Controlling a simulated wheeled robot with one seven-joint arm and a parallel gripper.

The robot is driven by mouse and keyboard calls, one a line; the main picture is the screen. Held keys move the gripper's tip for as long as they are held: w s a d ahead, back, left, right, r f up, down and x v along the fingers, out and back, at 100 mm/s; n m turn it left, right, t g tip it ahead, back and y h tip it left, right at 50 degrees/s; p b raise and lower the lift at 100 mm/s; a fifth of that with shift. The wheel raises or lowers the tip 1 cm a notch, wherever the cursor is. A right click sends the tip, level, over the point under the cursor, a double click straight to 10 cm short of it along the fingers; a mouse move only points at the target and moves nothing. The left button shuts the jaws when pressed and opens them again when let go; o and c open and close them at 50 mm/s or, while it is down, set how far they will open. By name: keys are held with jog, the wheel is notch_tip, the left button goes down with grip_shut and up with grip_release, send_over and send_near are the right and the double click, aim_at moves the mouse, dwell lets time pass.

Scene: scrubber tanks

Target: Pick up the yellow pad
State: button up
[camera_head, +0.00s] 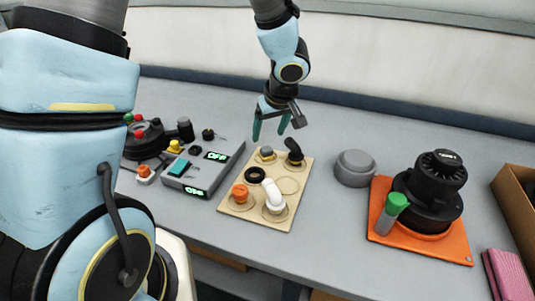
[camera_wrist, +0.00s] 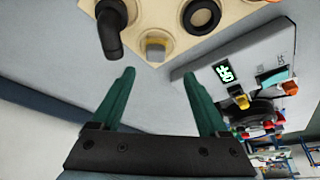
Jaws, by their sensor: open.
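No flat yellow pad stands out in either view. A small grey piece with yellow on it (camera_head: 266,153) sits at the far edge of the beige board (camera_head: 240,207); it also shows in the wrist view (camera_wrist: 155,49). Another small yellow part (camera_head: 174,146) is beside the grey control box (camera_head: 222,158), and it shows at right in the wrist view (camera_wrist: 239,97). My gripper (camera_head: 270,133) is open and empty, just behind the board's far edge. In the wrist view, its green fingertips (camera_wrist: 158,74) are apart, with the grey-and-yellow piece ahead of the gap.
A black elbow (camera_head: 294,152), a black ring (camera_head: 256,174), a white elbow (camera_head: 273,194) and an orange cap (camera_head: 240,193) are on the board. To the right are a grey round lid (camera_head: 355,167), an orange plate (camera_head: 390,235) with a black unit, and a pink block (camera_head: 507,274).

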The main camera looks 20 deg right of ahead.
aim_at(267, 148)
jog(key=x, duration=0.2)
jog(key=b+x, duration=0.1)
jog(key=x, duration=0.2)
jog(key=d+x, duration=0.1)
jog(key=x, duration=0.1)
jog(key=shift+w+a+f, duration=0.1)
jog(key=shift+w+f, duration=0.05)
jog(key=shift+f, duration=0.25)
grip_shut()
dwell(0.3)
